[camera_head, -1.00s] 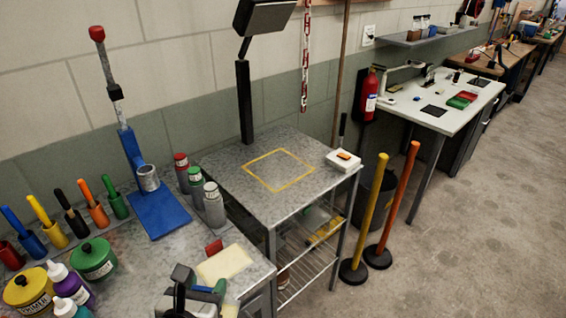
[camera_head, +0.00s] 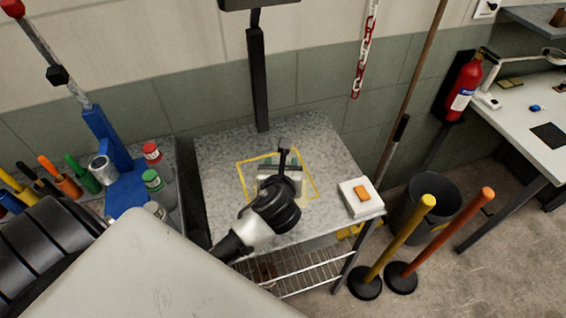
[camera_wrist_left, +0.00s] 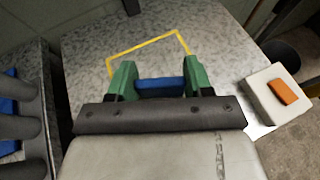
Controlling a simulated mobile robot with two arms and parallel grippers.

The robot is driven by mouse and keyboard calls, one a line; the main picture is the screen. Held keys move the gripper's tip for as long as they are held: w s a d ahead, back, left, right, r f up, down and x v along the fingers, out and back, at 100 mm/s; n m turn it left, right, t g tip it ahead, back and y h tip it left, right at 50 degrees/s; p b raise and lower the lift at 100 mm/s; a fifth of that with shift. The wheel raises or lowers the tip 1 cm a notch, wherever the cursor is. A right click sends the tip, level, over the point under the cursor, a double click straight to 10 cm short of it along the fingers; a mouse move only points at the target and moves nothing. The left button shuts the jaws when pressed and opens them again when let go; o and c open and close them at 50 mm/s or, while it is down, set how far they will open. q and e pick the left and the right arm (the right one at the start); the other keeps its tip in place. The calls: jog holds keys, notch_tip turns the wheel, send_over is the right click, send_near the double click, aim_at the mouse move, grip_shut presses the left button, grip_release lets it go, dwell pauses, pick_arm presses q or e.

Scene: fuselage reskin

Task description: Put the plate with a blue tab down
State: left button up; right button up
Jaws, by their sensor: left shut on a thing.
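My left gripper (camera_head: 279,162) is over the yellow-outlined square (camera_head: 246,195) on the grey speckled table (camera_head: 225,150). In the left wrist view its green fingers (camera_wrist_left: 158,84) are shut on the blue tab (camera_wrist_left: 160,87), which lies between them. The plate below the tab is hidden by the gripper, so I cannot tell whether it touches the table. The yellow outline (camera_wrist_left: 150,46) shows beyond the fingers in the left wrist view. My right gripper is not in view.
A white block with an orange top piece (camera_head: 361,197) sits at the table's right corner. A black post (camera_head: 258,80) stands at the back. Bottles (camera_head: 153,182) stand to the left. Yellow (camera_head: 400,240) and orange (camera_head: 447,232) posts stand on the floor at the right.

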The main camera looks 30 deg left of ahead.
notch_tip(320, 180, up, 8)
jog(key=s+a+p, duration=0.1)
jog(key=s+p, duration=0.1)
jog(key=p, duration=0.4)
pick_arm(q)
jog(key=w+a+f+n+g+y+b, duration=0.1)
jog(key=w+a+f+b, duration=0.1)
jog(key=w+a, duration=0.1)
jog(key=w+a+f+n+g+y+b, duration=0.1)
jog(key=w+a+f+n+b, duration=0.1)
jog(key=w+f+b, duration=0.1)
jog(key=w+a+f+n+g+y+b, duration=0.1)
jog(key=w+a+f+y+b, duration=0.1)
jog(key=a, duration=0.1)
jog(key=shift+w+a+f, duration=0.3)
jog(key=shift+w+a, duration=0.05)
jog(key=shift+w, duration=0.05)
jog(key=shift+w+a+f+b, duration=0.2)
jog(key=shift+w+a+b, duration=0.05)
jog(key=shift+a+b, duration=0.25)
notch_tip(320, 180, down, 4)
jog(key=b, duration=0.5)
jog(key=shift+r, duration=0.1)
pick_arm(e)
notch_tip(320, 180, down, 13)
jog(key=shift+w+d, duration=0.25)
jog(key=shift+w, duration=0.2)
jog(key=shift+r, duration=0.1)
